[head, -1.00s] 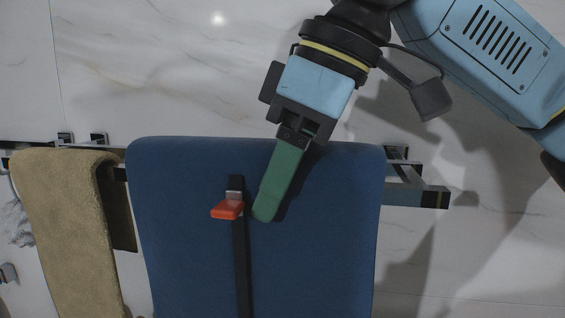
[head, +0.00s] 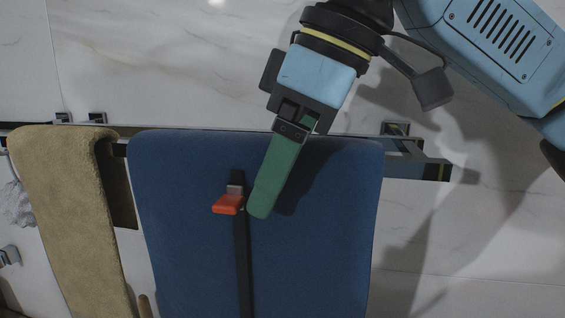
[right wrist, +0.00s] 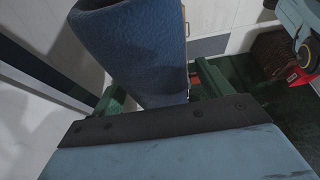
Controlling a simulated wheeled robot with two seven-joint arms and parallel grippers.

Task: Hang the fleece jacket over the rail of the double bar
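The blue fleece jacket (head: 320,240) hangs folded in front of the wall, with a dark strip and a red tab on its front. The double bar (head: 435,170) shows past the jacket's right edge; whether its rail runs inside the fold is hidden. My right gripper (head: 270,180) comes down over the jacket's top edge, one green finger lying on the front face.
A tan towel (head: 65,200) hangs just left of the jacket on the bar. Wall brackets (head: 97,118) stand behind. The marble wall (head: 180,60) above is bare. A red and dark object (right wrist: 302,58) shows at right in the right wrist view.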

